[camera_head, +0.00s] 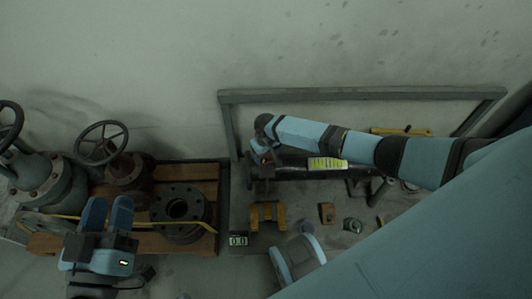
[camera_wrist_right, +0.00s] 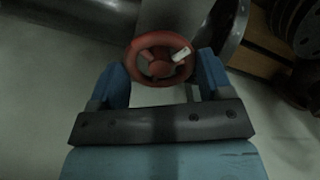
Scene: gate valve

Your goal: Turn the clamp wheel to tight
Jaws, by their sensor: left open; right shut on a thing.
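The clamp wheel (camera_wrist_right: 158,68) is a small red handwheel with a white mark on its right side in the right wrist view. My right gripper (camera_wrist_right: 163,80) has a blue finger on each side of the wheel and is shut on it. In the head view a bit of red (camera_head: 256,157) shows by the right gripper, which is mostly hidden behind its own arm. My left gripper (camera_head: 107,208) is open and empty, at the lower left over the wooden pallet's front. I cannot tell how tight the clamp is.
A dark pipe with a yellow label (camera_head: 328,164) lies across the bench (camera_head: 262,97). A yellow clamp-like part (camera_head: 267,215), a small display (camera_head: 238,240) and small parts sit in front. Valves with dark handwheels (camera_head: 101,143) and a round flange (camera_head: 179,207) stand at left.

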